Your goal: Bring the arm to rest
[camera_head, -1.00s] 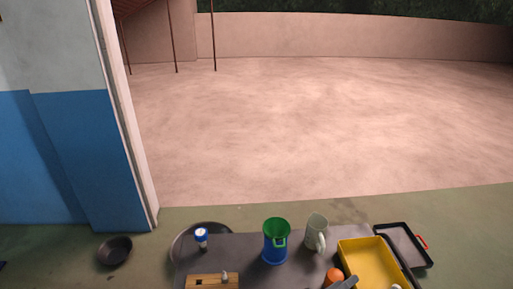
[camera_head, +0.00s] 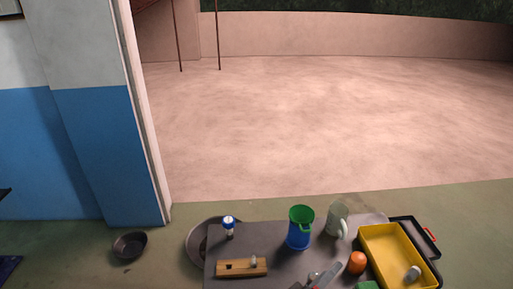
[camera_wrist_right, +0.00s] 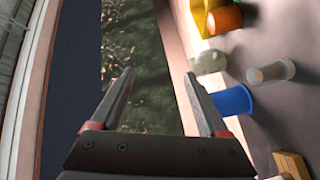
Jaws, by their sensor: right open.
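My right gripper (camera_head: 324,275) shows at the bottom edge of the head view, in front of the blue and green cup. In the right wrist view its two fingers (camera_wrist_right: 160,100) are spread apart with nothing between them. The rest of my right arm is hidden below the head view. My left gripper is in neither view.
A dark bowl (camera_head: 130,244) stands on the floor at left.

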